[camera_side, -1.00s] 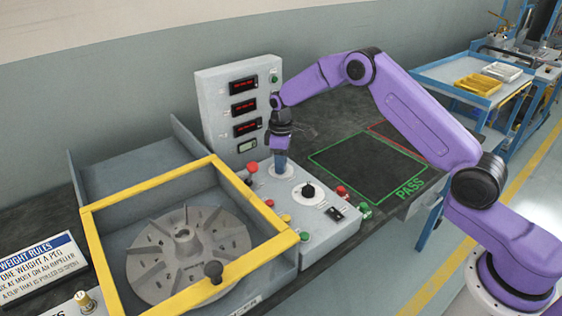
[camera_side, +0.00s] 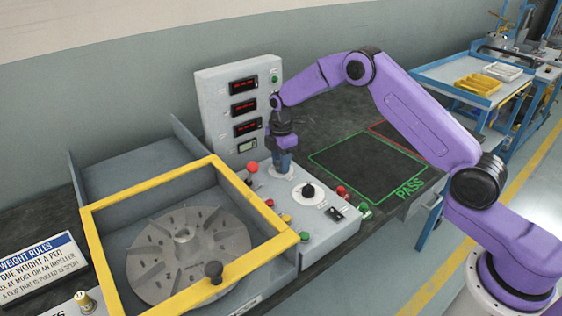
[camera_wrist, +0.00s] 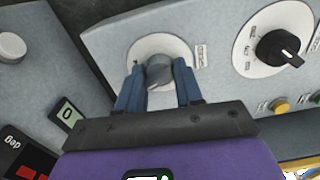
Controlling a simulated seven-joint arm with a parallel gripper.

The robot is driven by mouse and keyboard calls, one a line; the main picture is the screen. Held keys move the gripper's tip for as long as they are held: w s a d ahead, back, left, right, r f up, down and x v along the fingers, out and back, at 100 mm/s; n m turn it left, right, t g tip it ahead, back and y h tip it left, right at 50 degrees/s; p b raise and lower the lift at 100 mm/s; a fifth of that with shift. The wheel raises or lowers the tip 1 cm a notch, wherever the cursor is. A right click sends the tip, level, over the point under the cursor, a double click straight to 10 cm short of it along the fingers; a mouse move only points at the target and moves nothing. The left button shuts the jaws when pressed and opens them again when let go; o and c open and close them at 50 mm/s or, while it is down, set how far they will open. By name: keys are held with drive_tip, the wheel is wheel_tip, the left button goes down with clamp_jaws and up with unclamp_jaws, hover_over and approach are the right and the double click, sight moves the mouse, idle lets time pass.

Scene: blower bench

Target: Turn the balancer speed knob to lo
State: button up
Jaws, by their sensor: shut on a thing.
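A grey knob (camera_wrist: 158,70) sits on a round white dial plate on the sloping control panel. My gripper (camera_side: 284,166) points down onto this knob at the back of the panel; in the wrist view its two blue fingers (camera_wrist: 159,80) stand on either side of it, shut on it. The fingers hide most of the knob in the side view. A second knob, black with a pointer (camera_side: 308,190), is on a larger dial nearer the front; it also shows in the wrist view (camera_wrist: 278,48). The dial lettering is too small to read.
A red mushroom button (camera_side: 252,167) stands close left of my gripper. The upright display box (camera_side: 210,100) is just behind it. A yellow-framed guard (camera_side: 150,185) surrounds the impeller at left. The dark bench with the green PASS outline is clear at right.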

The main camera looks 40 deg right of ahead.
drive_tip(key=shift+n, duration=0.5)
drive_tip(key=o, duration=1)
drive_tip(key=shift+r, duration=0.1)
drive_tip(key=shift+r, duration=8.65)
